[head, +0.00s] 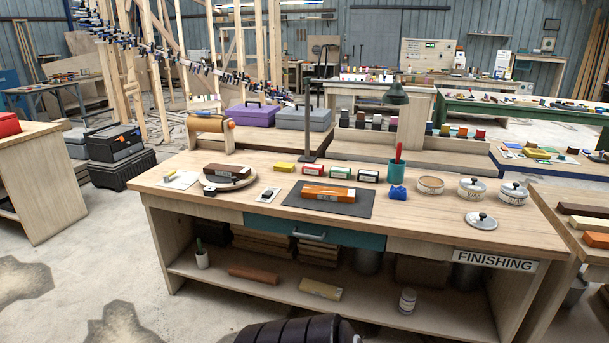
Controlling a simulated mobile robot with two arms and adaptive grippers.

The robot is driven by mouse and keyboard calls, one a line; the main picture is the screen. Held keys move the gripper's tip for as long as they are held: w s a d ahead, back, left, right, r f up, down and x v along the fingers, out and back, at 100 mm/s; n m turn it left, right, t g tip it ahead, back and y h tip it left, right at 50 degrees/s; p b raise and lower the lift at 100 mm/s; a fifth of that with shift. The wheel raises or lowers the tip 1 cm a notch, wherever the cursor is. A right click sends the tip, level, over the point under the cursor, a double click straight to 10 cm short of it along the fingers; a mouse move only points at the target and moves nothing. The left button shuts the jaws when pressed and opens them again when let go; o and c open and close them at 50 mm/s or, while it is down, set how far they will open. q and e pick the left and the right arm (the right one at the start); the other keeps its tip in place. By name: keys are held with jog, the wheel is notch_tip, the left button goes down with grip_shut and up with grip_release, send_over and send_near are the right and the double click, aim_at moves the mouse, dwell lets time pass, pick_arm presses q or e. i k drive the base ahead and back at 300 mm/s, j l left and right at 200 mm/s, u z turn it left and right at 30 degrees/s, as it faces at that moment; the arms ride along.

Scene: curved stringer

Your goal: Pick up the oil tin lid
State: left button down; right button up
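A round grey lid with a black knob (481,220) lies flat on the light wooden workbench, near its front right edge. An uncovered round tin (430,186) stands behind it to the left. Two more tins, a middle one (471,191) and a right one (513,195), have similar grey lids with black knobs on top. The tins carry labels too small to read, so I cannot tell by name which is the oil tin. Neither of my grippers shows in the head view.
The workbench (400,228) also holds a dark mat (283,201) with an orange-brown block, a teal cup (397,182) and a blue item (398,194). Bare wood surrounds the loose lid. A dark ribbed object (295,331) shows at the bottom edge. Open floor (90,240) lies left.

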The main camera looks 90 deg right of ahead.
aim_at(480, 219)
jog(key=z, duration=3.6)
